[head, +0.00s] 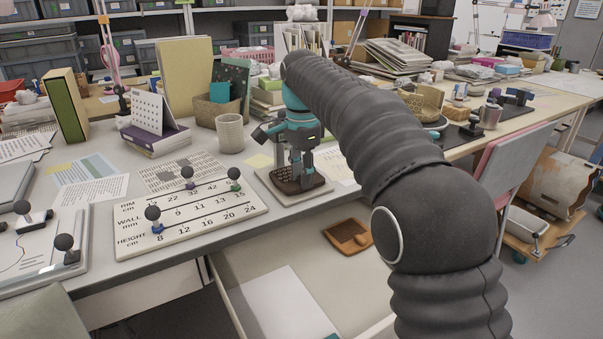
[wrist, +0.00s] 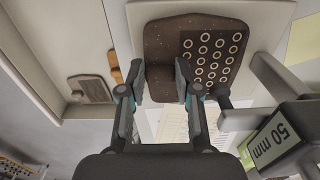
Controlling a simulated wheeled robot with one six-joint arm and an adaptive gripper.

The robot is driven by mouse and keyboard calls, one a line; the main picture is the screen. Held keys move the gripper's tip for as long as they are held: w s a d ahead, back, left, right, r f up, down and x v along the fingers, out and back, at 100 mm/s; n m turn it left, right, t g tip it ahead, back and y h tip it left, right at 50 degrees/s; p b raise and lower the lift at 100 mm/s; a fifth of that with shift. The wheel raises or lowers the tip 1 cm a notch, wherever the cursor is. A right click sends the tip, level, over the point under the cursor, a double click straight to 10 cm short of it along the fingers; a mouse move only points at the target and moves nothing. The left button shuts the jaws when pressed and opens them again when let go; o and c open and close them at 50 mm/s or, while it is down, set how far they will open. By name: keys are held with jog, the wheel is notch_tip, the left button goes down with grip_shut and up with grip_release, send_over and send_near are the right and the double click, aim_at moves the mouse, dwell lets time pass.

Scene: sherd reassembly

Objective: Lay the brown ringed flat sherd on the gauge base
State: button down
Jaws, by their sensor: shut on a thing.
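The brown ringed flat sherd (wrist: 166,40) is dark brown, with rows of pale rings on one half and a plain other half. It lies over the pale gauge base (wrist: 278,14), flat or nearly so; I cannot tell if it touches. In the head view the sherd (head: 302,183) shows below my gripper (head: 299,165), above the base plate (head: 318,193). In the wrist view my gripper (wrist: 160,85) is shut on the sherd's near edge. The dark gauge with a "50 mm" display (wrist: 280,140) stands beside my fingers.
An open drawer (head: 225,280) below the table edge holds a brown piece (head: 348,236) and white paper. A number board (head: 190,215) with knobbed pegs lies to the left.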

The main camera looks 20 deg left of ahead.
jog(key=shift+f, duration=0.1)
dwell(0.3)
jog(key=c, duration=0.5)
grip_release()
jog(key=shift+o, duration=0.9)
jog(key=shift+s+d+r, duration=0.25)
jog(key=shift+d, duration=0.05)
jog(key=shift+s+d+r+b, duration=0.2)
jog(key=shift+s+d+r, duration=0.3)
jog(key=shift+s+d, duration=0.15)
jog(key=shift+s+d+r+b, duration=0.15)
jog(key=shift+s+d+r, duration=0.4)
jog(key=shift+d, duration=0.2)
